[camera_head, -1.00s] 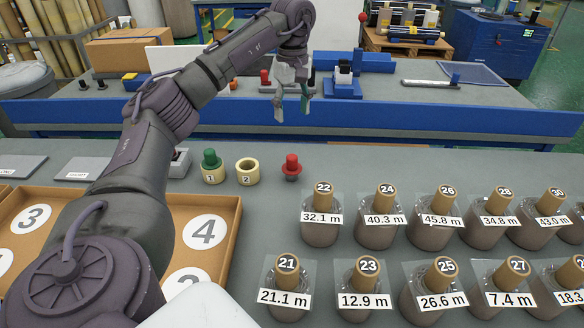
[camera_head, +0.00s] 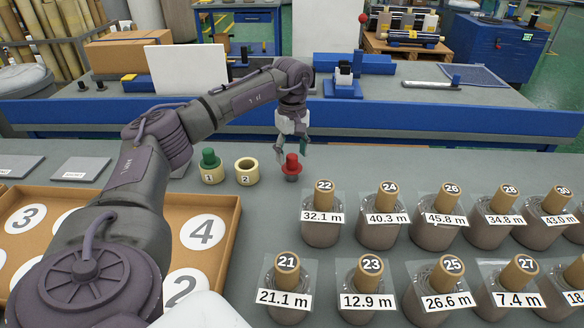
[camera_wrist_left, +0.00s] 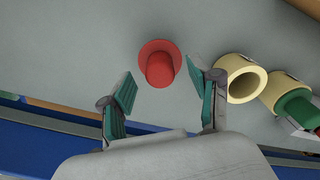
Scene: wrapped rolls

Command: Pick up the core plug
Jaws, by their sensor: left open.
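A red core plug (camera_head: 291,165) stands upright on the grey table, right of the two cream cores. It also shows in the left wrist view (camera_wrist_left: 160,66), just beyond and between the fingertips. My left gripper (camera_head: 292,150) is open and empty, above and slightly behind the plug; in the left wrist view its teal-padded fingers (camera_wrist_left: 158,85) are spread on either side, apart from the plug. A green plug (camera_head: 209,158) sits in the cream core marked 1 (camera_head: 212,175). The core marked 2 (camera_head: 246,171) is empty. My right gripper does not show.
Several wrapped rolls with numbered cores and length labels, such as roll 22 (camera_head: 322,232), stand to the right. A brown tray (camera_head: 232,222) with numbered circles lies at the left. A blue-edged bench (camera_head: 430,122) runs behind. The table around the plug is clear in front.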

